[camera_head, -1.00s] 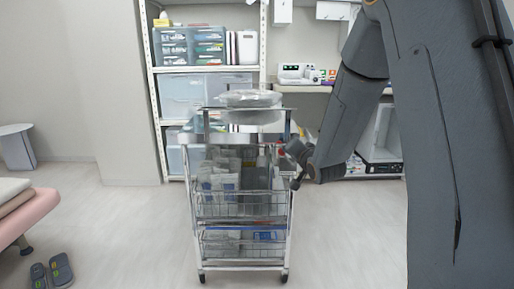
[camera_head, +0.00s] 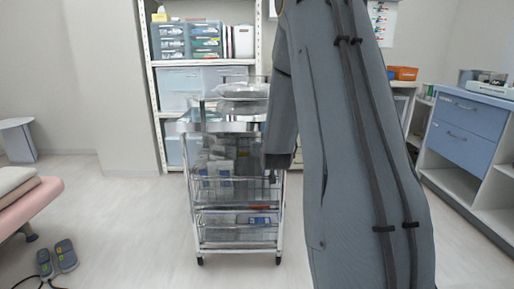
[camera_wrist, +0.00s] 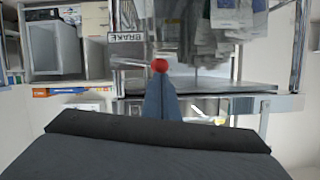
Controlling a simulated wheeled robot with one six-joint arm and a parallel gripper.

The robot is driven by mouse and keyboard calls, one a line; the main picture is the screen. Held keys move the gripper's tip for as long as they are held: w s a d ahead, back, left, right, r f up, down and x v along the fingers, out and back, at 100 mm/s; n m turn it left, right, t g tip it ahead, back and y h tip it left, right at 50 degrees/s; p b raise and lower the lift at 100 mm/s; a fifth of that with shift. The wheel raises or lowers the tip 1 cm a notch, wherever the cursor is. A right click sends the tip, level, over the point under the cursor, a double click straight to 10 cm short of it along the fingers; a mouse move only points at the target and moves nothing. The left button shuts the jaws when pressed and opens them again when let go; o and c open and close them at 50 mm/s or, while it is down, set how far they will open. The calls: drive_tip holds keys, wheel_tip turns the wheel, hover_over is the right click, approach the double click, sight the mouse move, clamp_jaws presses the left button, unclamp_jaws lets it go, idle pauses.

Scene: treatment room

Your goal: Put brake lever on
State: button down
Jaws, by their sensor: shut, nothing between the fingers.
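A wheeled metal cart (camera_head: 226,126) with wire baskets stands in the middle of the head view. In the wrist view, which looks upside down, a white "BRAKE" label (camera_wrist: 126,37) is on the cart. Close to it is a thin metal lever (camera_wrist: 132,63) with a red ball knob (camera_wrist: 159,65). My gripper (camera_wrist: 160,80) is shut and empty, with its tip right at the red knob; I cannot tell whether they touch. In the head view my arm hides the cart's right side, the lever and the gripper.
Shelving (camera_head: 152,100) with drawers stands behind. A blue drawer cabinet (camera_head: 461,130) is at the right. A pink bed (camera_head: 28,207) and foot pedals (camera_head: 58,258) are at the left.

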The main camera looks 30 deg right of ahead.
drive_tip(key=shift+a+f, duration=0.2)
drive_tip(key=shift+f, duration=0.05)
idle(0.4)
drive_tip(key=s+a+r+p, duration=0.3)
drive_tip(key=s+r, duration=0.4)
drive_tip(key=s, duration=0.3)
drive_tip(key=shift+a+p, duration=0.4)
drive_tip(key=shift+a, duration=0.5)
